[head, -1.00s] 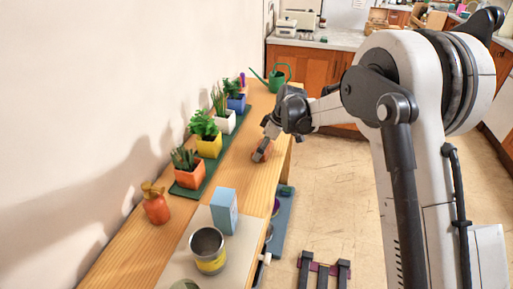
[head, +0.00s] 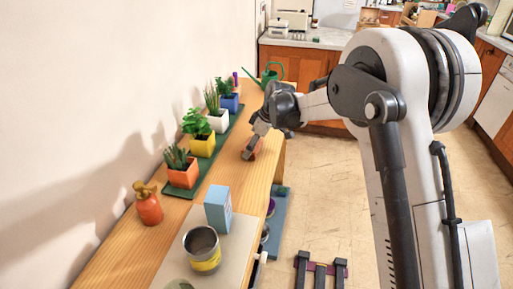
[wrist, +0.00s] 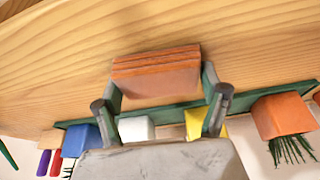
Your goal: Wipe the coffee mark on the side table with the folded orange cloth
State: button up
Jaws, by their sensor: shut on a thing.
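My gripper (head: 249,153) is low over the wooden side table (head: 235,178), near its right edge and beside the row of potted plants. In the wrist view my gripper (wrist: 163,103) is shut on the folded orange cloth (wrist: 156,75), with a finger at each end. The cloth's layered edge shows against the wood. I cannot tell whether the cloth touches the tabletop. In the head view the cloth is mostly hidden by the fingers. No coffee mark is visible in either view.
A green tray (head: 217,150) with several potted plants runs along the wall side. An orange spray bottle (head: 148,204), a blue box (head: 218,209) and a tin can (head: 204,259) stand nearer. A green watering can (head: 268,77) is at the far end.

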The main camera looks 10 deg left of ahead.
jog(key=shift+a, duration=1.25)
jog(key=shift+r+p, duration=1.4)
jog(key=shift+r, duration=2.65)
